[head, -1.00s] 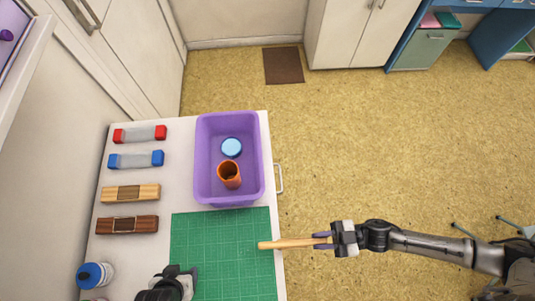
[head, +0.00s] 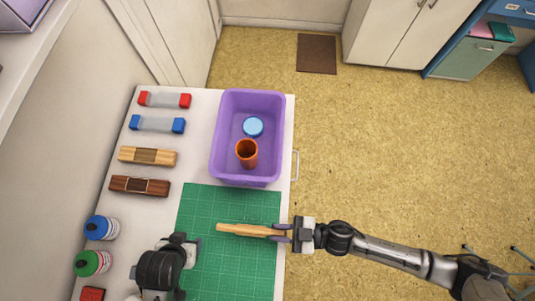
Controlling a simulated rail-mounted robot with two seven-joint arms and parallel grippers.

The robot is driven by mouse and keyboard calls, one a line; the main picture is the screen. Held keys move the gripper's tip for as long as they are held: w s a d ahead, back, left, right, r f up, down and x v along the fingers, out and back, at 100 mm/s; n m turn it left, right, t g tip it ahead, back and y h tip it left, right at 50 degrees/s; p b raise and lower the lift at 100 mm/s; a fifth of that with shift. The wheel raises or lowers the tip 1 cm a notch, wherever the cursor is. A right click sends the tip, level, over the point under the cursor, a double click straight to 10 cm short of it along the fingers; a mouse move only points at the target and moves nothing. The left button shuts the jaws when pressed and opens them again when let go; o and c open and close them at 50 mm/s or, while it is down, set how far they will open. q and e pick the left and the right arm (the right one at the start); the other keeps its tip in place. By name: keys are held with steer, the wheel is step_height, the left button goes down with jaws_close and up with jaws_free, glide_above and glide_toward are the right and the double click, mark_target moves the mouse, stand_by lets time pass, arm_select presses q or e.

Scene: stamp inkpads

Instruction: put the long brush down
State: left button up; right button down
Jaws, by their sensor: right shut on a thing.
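The long brush (head: 240,229) is a light wooden stick lying crosswise over the green cutting mat (head: 230,205). My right gripper (head: 281,232) is shut on its right end, at the mat's right edge. The brush's left end points left over the mat. I cannot tell whether it touches the mat or hangs just above it. My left gripper (head: 180,240) is at the lower left beside the mat, seen from above. Its fingers are hidden, so its opening does not show.
A purple bin (head: 218,140) behind the mat holds an orange cup (head: 247,155) and a blue round lid (head: 253,126). Several stamp-like blocks line the table's left side. A blue-capped bottle (head: 101,228) and a green one (head: 92,263) stand front left. Much of the mat is bare.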

mark_target(266, 231)
arm_select(q)
steer(key=shift+f, duration=0.1)
arm_select(e)
steer(key=shift+a, duration=0.5)
arm_select(q)
steer(key=shift+f, duration=0.1)
arm_select(e)
steer(key=shift+w+a, duration=0.15)
steer(key=shift+a, duration=0.5)
steer(key=shift+w+a, duration=0.15)
steer(key=shift+a, duration=0.45)
arm_select(q)
steer(key=shift+f+b, duration=0.35)
steer(key=shift+b, duration=0.2)
arm_select(e)
steer(key=shift+a+f, duration=0.2)
steer(key=shift+f, duration=0.35)
arm_select(q)
steer(key=shift+a, duration=0.1)
arm_select(e)
steer(key=shift+f, duration=0.2)
arm_select(q)
steer(key=shift+d, duration=0.3)
arm_select(e)
steer(key=shift+d, duration=0.15)
